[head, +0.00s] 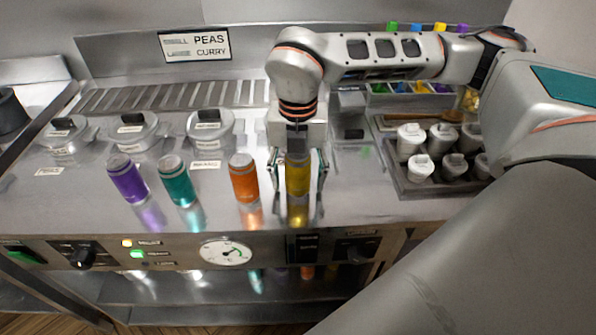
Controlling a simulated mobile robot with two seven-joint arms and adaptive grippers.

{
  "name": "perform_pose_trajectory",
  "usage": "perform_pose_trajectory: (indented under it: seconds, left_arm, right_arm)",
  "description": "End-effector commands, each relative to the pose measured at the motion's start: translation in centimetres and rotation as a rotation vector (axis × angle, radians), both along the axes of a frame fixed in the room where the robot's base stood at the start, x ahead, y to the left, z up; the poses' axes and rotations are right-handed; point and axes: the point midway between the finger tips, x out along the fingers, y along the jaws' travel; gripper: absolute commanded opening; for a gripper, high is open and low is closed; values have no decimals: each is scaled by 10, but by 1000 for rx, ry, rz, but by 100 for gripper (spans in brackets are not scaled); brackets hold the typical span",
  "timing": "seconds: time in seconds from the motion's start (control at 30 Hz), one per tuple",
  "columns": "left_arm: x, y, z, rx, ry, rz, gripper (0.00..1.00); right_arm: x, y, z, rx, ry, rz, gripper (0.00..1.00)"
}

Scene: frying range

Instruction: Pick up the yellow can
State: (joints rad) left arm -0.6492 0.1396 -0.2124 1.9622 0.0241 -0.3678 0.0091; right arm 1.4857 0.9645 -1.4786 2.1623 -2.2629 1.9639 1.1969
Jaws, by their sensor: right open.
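The yellow can (298,177) stands upright near the front edge of the steel counter. My right gripper (298,195) points down over it, with one finger on each side of the can. The gripper is open, and I cannot tell whether either finger touches the can. The gripper's palm hides the can's top. My left gripper is not in view.
An orange can (244,178) stands close on the left, then a teal can (177,181) and a purple can (128,179). Lidded pots (210,130) sit behind them. A dark tray (432,189) of lidded containers is on the right. The counter's front edge is near.

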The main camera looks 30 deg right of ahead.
Motion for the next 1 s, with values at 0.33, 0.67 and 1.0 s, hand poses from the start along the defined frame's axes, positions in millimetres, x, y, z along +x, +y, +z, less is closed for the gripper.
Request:
perform_pose_trajectory:
  seconds: [0.33, 0.67, 1.0]
  left_arm:
    - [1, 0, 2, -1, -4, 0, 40]
    - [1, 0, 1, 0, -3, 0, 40]
    - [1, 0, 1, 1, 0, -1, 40]
  right_arm:
    - [0, 0, 0, 0, 0, 0, 7]
    - [0, 0, 2, 0, -1, 0, 7]
    - [2, 0, 41, 1, -7, 0, 7]
